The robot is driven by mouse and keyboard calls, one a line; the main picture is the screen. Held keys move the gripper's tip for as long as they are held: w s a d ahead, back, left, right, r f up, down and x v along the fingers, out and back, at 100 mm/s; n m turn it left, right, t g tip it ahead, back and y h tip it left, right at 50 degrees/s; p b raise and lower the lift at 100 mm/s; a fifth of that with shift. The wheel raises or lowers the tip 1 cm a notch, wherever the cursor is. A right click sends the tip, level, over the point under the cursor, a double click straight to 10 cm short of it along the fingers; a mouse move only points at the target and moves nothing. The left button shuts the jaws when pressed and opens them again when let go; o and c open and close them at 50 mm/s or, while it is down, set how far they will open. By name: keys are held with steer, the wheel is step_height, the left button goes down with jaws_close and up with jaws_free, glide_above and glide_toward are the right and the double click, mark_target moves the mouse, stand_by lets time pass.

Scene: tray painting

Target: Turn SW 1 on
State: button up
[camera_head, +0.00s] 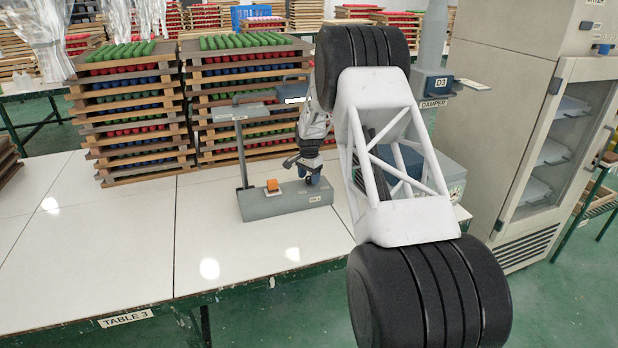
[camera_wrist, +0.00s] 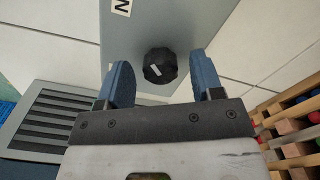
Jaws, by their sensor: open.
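A grey switch box (camera_head: 262,207) stands near the front of the white table, with a small label on its front. An orange button or rocker (camera_head: 272,186) sits on its top, left of my gripper (camera_head: 310,179). In the wrist view a round black knob (camera_wrist: 158,72) with a white mark sits on a grey surface. My gripper (camera_wrist: 157,60) is open, its two blue fingers on either side of the knob with a gap at each side. In the head view my gripper and arm hide the right end of the box top, and I cannot make out the knob there.
A post with a grey plate (camera_head: 238,112) rises behind the box's left end. Tall stacks of wooden trays (camera_head: 133,125) stand behind. A grey slotted panel (camera_wrist: 50,118) is at the left in the wrist view. The table's front left (camera_head: 90,240) is clear.

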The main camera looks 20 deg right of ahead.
mark_target(309, 177)
steer(key=shift+r, duration=3.75)
steer(key=shift+r, duration=0.1)
steer(key=shift+s+a+r, duration=0.1)
steer(key=shift+s+r, duration=0.1)
steer(key=s+a+r+n, duration=0.2)
steer(key=s+a+r, duration=0.2)
steer(key=s+r, duration=0.45)
steer(key=s+a+r+n+t, duration=0.1)
steer(key=s+a+r+n, duration=0.3)
steer(key=s, duration=0.7)
steer(key=s+a+r, duration=0.3)
steer(key=s+r, duration=0.5)
steer(key=s, duration=0.2)
steer(key=s+a+f+n, duration=0.1)
steer(key=s+a+n, duration=0.2)
steer(key=s, duration=1.5)
steer(key=s+a+f+n+t, duration=0.1)
steer(key=s+a+n, duration=0.2)
steer(key=s, duration=1.5)
steer(key=shift+f+t, duration=0.15)
steer(key=shift+t, duration=0.15)
